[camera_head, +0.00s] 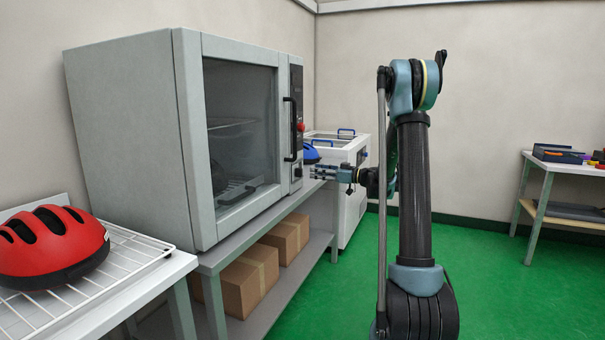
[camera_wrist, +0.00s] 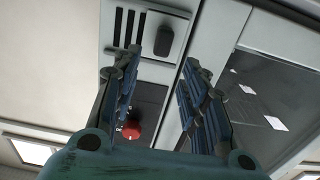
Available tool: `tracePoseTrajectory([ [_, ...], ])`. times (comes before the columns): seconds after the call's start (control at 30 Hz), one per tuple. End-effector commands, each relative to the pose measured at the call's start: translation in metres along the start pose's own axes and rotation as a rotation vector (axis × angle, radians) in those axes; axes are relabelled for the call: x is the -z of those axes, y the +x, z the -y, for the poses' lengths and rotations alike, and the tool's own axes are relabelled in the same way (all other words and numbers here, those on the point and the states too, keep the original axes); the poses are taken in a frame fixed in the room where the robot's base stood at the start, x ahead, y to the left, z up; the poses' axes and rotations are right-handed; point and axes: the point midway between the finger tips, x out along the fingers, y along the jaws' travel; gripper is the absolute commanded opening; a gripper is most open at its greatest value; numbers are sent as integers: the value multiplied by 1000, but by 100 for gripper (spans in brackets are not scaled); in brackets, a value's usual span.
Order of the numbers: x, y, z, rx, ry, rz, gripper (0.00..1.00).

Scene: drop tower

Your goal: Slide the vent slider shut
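The vent slider (camera_wrist: 166,36) shows in the wrist view as a dark rounded knob on the light front panel, beside several dark vent slots (camera_wrist: 127,27). My gripper (camera_wrist: 161,58) is open, its two blue-and-black fingers spread apart. The knob appears just beyond the gap between the fingertips; I cannot tell whether either finger touches it. In the head view my gripper (camera_head: 316,173) is level with the lower right part of the grey oven's (camera_head: 130,130) front, close to a small dark patch on the control strip. Nothing is held.
The oven's closed glass door (camera_head: 240,120) has a dark vertical handle (camera_head: 290,130). A red button (camera_wrist: 132,132) sits on the control strip. A red helmet (camera_head: 50,240) rests on a wire rack at left; boxes (camera_head: 285,238) stand below. The green floor (camera_head: 510,280) is open at right.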

Motion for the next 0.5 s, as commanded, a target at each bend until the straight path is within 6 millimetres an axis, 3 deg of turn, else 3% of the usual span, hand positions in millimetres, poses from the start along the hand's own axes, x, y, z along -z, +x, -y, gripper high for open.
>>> tracePoseTrajectory([
  [0.3, 0, 54, 1, 2, 0, 0, 40],
  [0.5, 0, 71, 0, 1, 0, 0, 40],
])
